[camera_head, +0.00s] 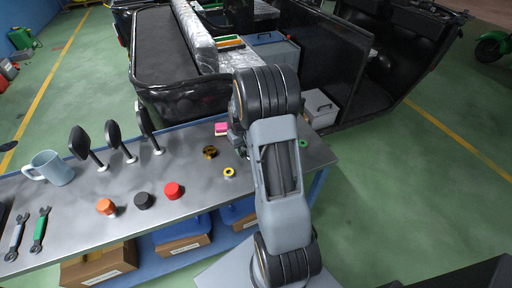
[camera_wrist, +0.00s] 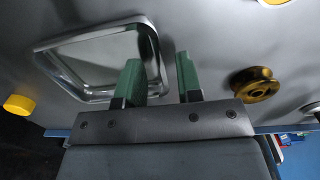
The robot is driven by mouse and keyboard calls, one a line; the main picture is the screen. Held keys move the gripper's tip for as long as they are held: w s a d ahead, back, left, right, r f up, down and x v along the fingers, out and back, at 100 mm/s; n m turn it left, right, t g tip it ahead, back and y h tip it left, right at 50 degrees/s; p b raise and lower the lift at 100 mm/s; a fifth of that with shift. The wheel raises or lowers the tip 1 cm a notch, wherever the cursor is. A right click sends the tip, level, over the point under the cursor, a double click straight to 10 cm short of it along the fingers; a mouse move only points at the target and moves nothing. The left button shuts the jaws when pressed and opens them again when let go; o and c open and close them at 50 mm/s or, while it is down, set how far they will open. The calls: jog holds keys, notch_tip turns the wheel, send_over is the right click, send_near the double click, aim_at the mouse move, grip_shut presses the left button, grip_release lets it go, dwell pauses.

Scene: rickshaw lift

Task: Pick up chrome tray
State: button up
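The chrome tray (camera_wrist: 62,46) lies on the grey bench top in the wrist view, at upper left. It is a shiny, rounded square with a raised rim. My gripper (camera_wrist: 158,75) has two green-tipped fingers, apart and open. The left finger overlaps the inside of the tray in the picture, and the right finger is outside it. The tray's right rim shows between them. I cannot tell whether either finger touches the rim. In the head view my arm hides the tray and the fingertips.
A brass wheel (camera_wrist: 253,85) lies right of the fingers, and a yellow cap (camera_wrist: 18,105) lies at far left. In the head view the bench (camera_head: 190,203) holds a mug (camera_head: 52,168), mirrors, coloured caps and wrenches (camera_head: 40,230). A black rickshaw (camera_head: 185,98) stands behind.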

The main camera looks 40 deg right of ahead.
jog(key=shift+f, duration=0.4)
grip_shut()
